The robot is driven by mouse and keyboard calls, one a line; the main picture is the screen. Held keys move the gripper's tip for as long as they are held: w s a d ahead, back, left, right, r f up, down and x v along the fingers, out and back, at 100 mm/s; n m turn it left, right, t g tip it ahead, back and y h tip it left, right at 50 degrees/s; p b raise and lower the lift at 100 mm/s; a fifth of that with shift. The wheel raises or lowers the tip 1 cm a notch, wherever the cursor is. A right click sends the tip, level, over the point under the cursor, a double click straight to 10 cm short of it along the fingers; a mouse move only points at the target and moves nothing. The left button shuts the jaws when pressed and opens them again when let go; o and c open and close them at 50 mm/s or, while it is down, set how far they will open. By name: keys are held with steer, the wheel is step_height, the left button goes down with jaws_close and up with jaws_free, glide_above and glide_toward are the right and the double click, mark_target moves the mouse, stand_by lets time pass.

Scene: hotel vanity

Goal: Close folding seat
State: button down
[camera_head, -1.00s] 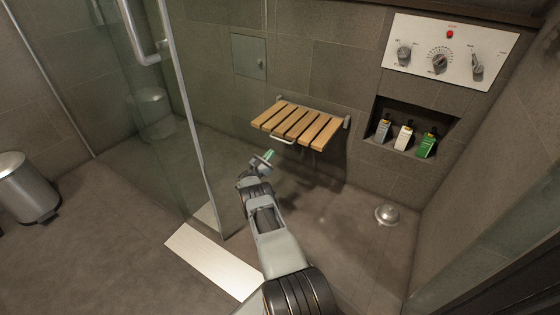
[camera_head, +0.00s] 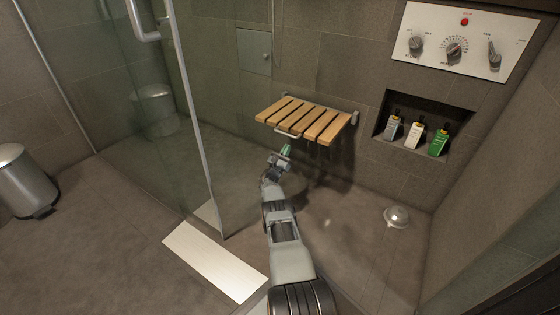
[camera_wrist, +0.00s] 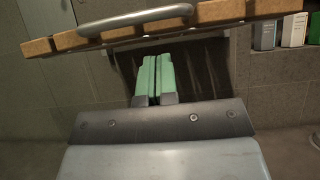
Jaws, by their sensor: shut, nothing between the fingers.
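The folding seat (camera_head: 308,118) has light wooden slats and is mounted on the tiled shower wall. It is folded down, its slats about level. A grey bar handle (camera_head: 287,133) runs along its front edge. In the wrist view the handle (camera_wrist: 136,20) and the seat's front edge (camera_wrist: 219,12) cross the top of the picture. My gripper (camera_head: 285,152) is just below and in front of the seat, apart from the handle. Its green fingers (camera_wrist: 154,76) are together and empty, pointing toward the dark space under the seat.
A glass shower door (camera_head: 160,115) with a metal edge stands left of my arm. A niche with several bottles (camera_head: 416,135) and a control panel (camera_head: 465,40) are on the wall at right. A domed metal fixture (camera_head: 397,217) is on the floor.

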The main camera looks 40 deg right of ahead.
steer(key=shift+w+d+r, duration=0.1)
steer(key=shift+d+r, duration=0.05)
steer(key=shift+r, duration=0.7)
steer(key=shift+w+d+r, duration=0.1)
steer(key=shift+r, duration=0.75)
